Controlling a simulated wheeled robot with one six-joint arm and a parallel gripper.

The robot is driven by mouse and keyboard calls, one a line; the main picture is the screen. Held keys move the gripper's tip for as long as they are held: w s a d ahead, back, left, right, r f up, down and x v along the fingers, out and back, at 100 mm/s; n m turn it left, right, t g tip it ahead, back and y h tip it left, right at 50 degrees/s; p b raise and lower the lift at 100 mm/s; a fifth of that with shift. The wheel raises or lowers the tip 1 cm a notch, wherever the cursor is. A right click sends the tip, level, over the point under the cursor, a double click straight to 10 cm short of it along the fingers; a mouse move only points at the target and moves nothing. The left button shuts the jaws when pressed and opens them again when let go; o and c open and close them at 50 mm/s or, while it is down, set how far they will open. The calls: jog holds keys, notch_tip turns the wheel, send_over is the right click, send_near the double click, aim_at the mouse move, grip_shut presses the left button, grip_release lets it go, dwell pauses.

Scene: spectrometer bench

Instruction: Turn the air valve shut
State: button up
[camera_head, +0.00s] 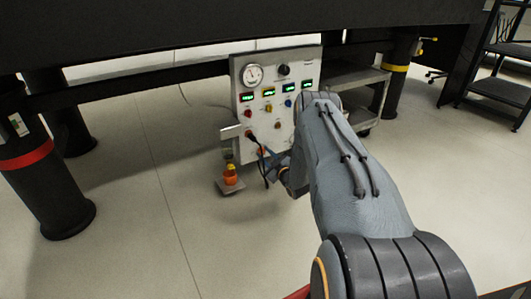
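A grey control panel (244,108) stands upright under the black bench, left of my arm. It carries a round white gauge (253,75), a black knob (284,70), several small green displays and several coloured knobs, one of them red (248,114). I cannot tell which fitting is the air valve. My arm covers the panel's lower right. My gripper (266,166) is at the panel's lower front, partly hidden behind my own arm, and its fingers are too small and dark to read. An orange and yellow fitting (231,175) sits on a small grey plate left of it.
A black bench beam (180,30) runs overhead across the view. A thick black leg with a red band (27,157) stands at left, and one with a yellow band (393,68) behind right. A grey cart (350,80) stands behind the panel. The left floor is clear.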

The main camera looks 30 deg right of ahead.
jog(key=n+p, duration=0.2)
jog(key=n, duration=0.3)
jog(key=shift+s+n+p, duration=0.1)
jog(key=shift+n+p, duration=0.2)
jog(key=shift+p, duration=0.1)
jog(key=n+p, duration=0.2)
jog(key=n, duration=0.3)
jog(key=shift+n, duration=0.3)
jog(key=o, duration=1.1)
jog(key=shift+d, duration=0.1)
jog(key=shift+c, duration=0.2)
jog(key=shift+s, duration=0.1)
jog(key=s+p, duration=0.3)
jog(key=s, duration=0.4)
jog(key=shift+s+d+p, duration=0.15)
jog(key=shift+s+p, duration=0.15)
jog(key=shift+p, duration=0.1)
